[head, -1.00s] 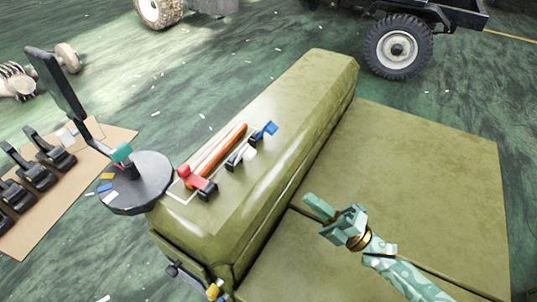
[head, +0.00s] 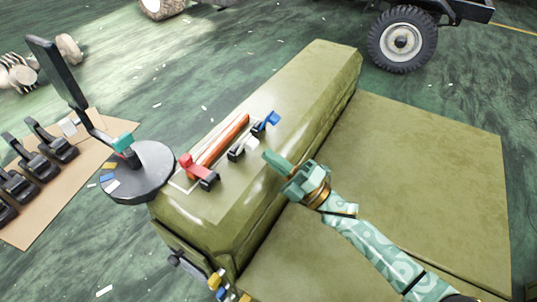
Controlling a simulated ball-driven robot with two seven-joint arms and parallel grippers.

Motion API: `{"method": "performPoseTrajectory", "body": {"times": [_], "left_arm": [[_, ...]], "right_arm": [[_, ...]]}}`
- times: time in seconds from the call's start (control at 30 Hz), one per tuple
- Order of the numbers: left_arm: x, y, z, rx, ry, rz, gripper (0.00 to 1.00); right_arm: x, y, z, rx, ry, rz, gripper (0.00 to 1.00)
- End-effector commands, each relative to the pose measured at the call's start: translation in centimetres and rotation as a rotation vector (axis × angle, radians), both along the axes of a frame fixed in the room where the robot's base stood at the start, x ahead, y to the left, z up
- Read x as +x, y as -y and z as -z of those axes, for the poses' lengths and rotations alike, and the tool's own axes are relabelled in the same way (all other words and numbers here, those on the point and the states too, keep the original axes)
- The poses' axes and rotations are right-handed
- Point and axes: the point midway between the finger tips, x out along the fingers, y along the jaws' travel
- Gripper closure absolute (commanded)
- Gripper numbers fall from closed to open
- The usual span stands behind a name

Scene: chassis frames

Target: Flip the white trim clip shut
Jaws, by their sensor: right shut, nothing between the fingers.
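The white trim clip (head: 250,145) is a small white flap on a black base, on top of the olive padded block. It sits between the red clip (head: 190,166) and the blue clip (head: 271,119). The flap looks raised, but it is too small to tell its exact angle. My right gripper (head: 272,161) is shut and empty, just right of and below the white clip in the picture, and seems apart from it. My left gripper is not in view.
Orange-red rods (head: 218,141) lie beside the clips on the olive block (head: 305,85). A dark round disc (head: 148,180) with an upright black post stands at the left. A brown board (head: 85,165) holds several black parts.

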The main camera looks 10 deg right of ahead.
Motion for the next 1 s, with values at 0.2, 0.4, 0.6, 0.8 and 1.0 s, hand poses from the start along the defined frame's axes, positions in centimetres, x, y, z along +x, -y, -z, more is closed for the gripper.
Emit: {"method": "performPoseTrajectory", "body": {"times": [0.2,0.4,0.6,0.8,1.0], "left_arm": [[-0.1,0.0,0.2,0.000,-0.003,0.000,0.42],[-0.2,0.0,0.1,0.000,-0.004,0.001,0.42],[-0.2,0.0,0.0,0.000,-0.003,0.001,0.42],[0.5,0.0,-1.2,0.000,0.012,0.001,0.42],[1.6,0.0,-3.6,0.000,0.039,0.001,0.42]], "right_arm": [[1.0,-1.0,-0.6,-0.001,0.000,0.000,1.00],[1.0,-1.0,-0.6,0.000,-0.001,0.001,1.00],[1.0,-1.0,-0.7,-0.003,-0.001,0.000,1.00],[1.1,-1.1,-1.6,-0.030,-0.025,0.001,1.00],[1.3,-1.3,-2.9,-0.085,-0.076,0.002,1.00]]}}
